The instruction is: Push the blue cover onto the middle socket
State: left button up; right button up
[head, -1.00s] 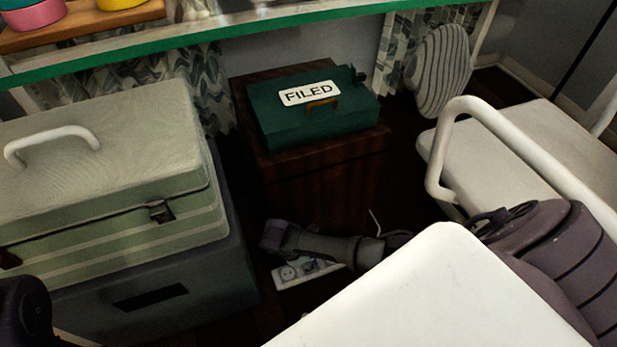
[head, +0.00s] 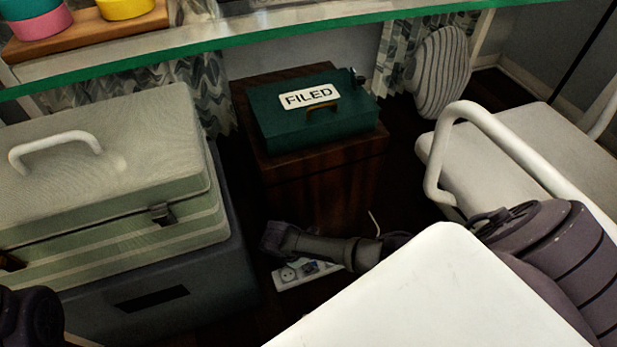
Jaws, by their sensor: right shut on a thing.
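A white socket strip (head: 290,274) lies low on the floor in the middle of the view, partly covered by my right arm. One round socket shows at its left end, and a small dark patch (head: 310,267) sits near its middle; I cannot tell whether that is the blue cover. My right gripper (head: 274,240) is just above and left of the strip, seen small and dark. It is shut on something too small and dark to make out. I cannot pick out the blue cover for certain. Only a dark part of my left arm shows at the lower left.
A green box marked FILED (head: 315,118) stands on a wooden cabinet (head: 330,185) behind the strip. A pale striped case (head: 110,190) on a dark box (head: 215,290) is at left. A white-railed chair (head: 470,175) is at right. A glass shelf (head: 230,42) crosses above.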

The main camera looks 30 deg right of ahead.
jog(key=shift+f+b, duration=0.4)
jog(key=shift+f, duration=0.25)
jog(key=o, duration=1)
jog(key=shift+v, duration=3.8)
